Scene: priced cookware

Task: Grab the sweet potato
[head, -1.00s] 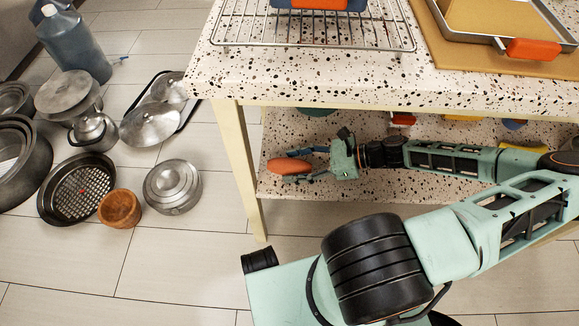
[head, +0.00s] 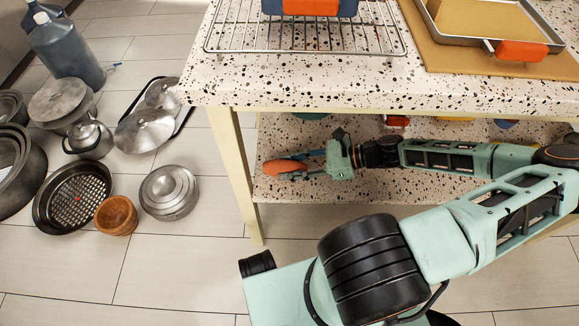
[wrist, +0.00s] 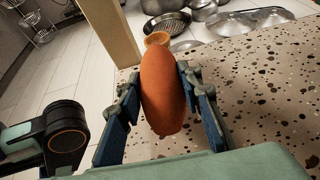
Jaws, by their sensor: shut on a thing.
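The sweet potato (wrist: 162,90) is orange and elongated. In the wrist view it sits lengthwise between the two blue fingers of my gripper (wrist: 163,100), which are shut on it from both sides. In the head view the sweet potato (head: 284,166) shows at the left end of my gripper (head: 305,163), over the lower shelf of the speckled table. I cannot tell whether it touches the shelf.
The speckled lower shelf (head: 330,190) lies below the tabletop (head: 300,75), with a cream table leg (head: 238,175) at left. Pots, lids and a wooden bowl (head: 116,215) stand on the floor at left. A wire rack (head: 230,42) is on the tabletop.

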